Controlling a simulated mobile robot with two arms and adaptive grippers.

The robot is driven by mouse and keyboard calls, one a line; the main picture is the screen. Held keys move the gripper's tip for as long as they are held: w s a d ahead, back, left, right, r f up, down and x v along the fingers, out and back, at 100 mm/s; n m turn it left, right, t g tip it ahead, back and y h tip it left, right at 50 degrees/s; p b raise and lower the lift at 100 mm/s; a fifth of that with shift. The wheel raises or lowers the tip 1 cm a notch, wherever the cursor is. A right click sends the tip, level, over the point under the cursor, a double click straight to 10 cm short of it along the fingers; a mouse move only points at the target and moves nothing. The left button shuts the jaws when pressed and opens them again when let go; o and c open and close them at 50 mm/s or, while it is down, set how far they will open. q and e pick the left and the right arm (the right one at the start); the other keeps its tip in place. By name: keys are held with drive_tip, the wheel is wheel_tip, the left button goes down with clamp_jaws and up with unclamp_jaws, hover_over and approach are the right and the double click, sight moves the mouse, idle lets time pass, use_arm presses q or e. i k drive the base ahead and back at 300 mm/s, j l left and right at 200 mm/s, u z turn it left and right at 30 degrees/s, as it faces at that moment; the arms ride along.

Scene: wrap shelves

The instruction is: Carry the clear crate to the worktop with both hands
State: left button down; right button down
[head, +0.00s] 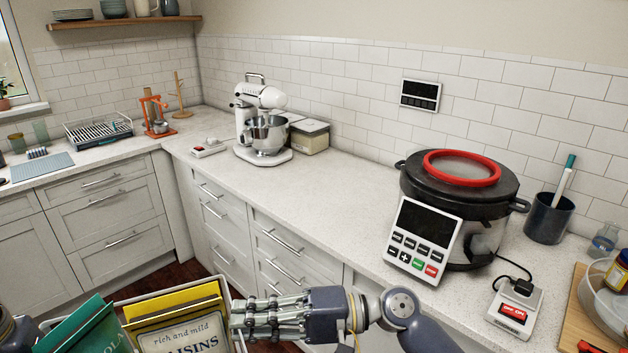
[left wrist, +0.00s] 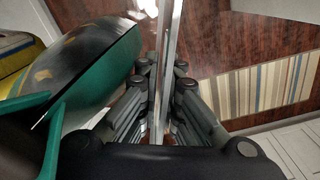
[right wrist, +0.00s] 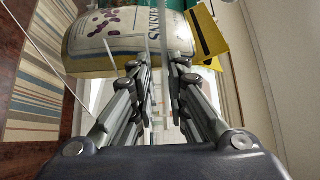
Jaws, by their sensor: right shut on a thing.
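The clear crate (head: 166,291) shows at the bottom left of the head view, with its near part cut off. It holds a yellow raisins packet (head: 178,322) and a green packet (head: 92,328). My right gripper (head: 242,318) is shut on the crate's right wall; in the right wrist view its fingers (right wrist: 158,68) lie on both sides of the clear wall. My left gripper (left wrist: 162,70) is shut on the opposite wall in the left wrist view. Its fingers are out of the head view.
The pale worktop (head: 325,195) has a clear stretch between the stand mixer (head: 262,125) and the black cooker (head: 462,200). A white keypad panel (head: 423,240) leans before the cooker. Drawer fronts (head: 280,255) stand below. A striped rug (left wrist: 270,88) lies on the wooden floor.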

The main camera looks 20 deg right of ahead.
sight(323, 195)
drive_tip(key=i+l+u, duration=0.1)
drive_tip(key=i+u, duration=0.2)
drive_tip(key=i, duration=1.5)
drive_tip(key=i+j+z, duration=0.1)
drive_tip(key=i+z, duration=0.2)
drive_tip(key=z, duration=0.15)
drive_tip(key=i+j+z, duration=0.15)
drive_tip(key=i+z, duration=0.15)
drive_tip(key=z, duration=0.15)
drive_tip(key=i+z, duration=0.1)
drive_tip(key=z, duration=0.35)
drive_tip(key=i+j+z, duration=0.1)
drive_tip(key=z, duration=0.4)
drive_tip(key=i+z, duration=0.2)
drive_tip(key=z, duration=0.2)
drive_tip(key=i+j+z, duration=0.1)
drive_tip(key=z, duration=0.25)
drive_tip(key=i+j+z, duration=0.2)
drive_tip(key=z, duration=0.2)
drive_tip(key=i, duration=0.05)
